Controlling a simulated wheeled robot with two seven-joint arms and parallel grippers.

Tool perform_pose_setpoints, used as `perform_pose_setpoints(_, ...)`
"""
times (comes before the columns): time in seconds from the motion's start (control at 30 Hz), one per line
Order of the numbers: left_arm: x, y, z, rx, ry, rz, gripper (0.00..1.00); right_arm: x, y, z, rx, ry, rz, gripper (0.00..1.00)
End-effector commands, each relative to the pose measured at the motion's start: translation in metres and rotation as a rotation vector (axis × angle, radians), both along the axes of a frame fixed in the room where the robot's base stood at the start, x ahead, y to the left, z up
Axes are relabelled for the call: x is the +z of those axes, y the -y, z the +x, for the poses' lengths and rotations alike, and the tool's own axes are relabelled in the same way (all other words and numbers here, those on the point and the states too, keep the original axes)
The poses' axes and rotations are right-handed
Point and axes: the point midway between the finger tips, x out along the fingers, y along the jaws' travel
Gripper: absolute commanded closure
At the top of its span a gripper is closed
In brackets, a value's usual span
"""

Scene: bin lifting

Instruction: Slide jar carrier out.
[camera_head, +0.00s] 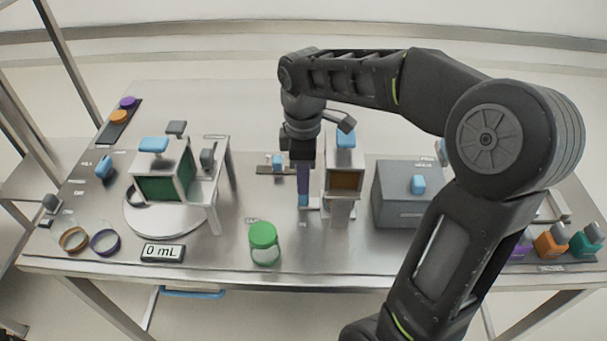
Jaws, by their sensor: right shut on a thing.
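My right gripper (304,178) points down at the middle of the table, just left of a narrow grey stand with an amber window (344,181) and a blue knob on top. It is shut on a blue handle (303,199) low beside that stand; the fingers hide most of it. I cannot tell for certain which part is the jar carrier. My left gripper is not in view.
A framed stand with a green window (165,188) is over a round white plate at left. A display reading 0 mL (163,252) lies in front. A grey box (404,196) stands right of the amber-window stand. Coloured bottles (551,243) are at far right, partly behind my arm.

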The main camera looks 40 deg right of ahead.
Motion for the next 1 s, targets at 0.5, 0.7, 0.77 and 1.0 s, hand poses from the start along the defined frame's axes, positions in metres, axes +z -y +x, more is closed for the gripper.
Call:
perform_pose_setpoints(0.5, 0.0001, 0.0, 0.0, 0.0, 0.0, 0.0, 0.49, 0.0003, -0.0001, 0.0001, 0.0, 0.0, 0.0, 1.0)
perform_pose_setpoints(0.7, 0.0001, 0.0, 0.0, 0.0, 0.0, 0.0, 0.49, 0.0003, -0.0001, 0.0001, 0.0, 0.0, 0.0, 1.0)
perform_pose_setpoints(0.77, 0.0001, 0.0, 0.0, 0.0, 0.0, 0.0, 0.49, 0.0003, -0.0001, 0.0001, 0.0, 0.0, 0.0, 1.0)
perform_pose_setpoints(1.0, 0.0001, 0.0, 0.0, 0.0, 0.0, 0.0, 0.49, 0.0004, -0.0001, 0.0001, 0.0, 0.0, 0.0, 1.0)
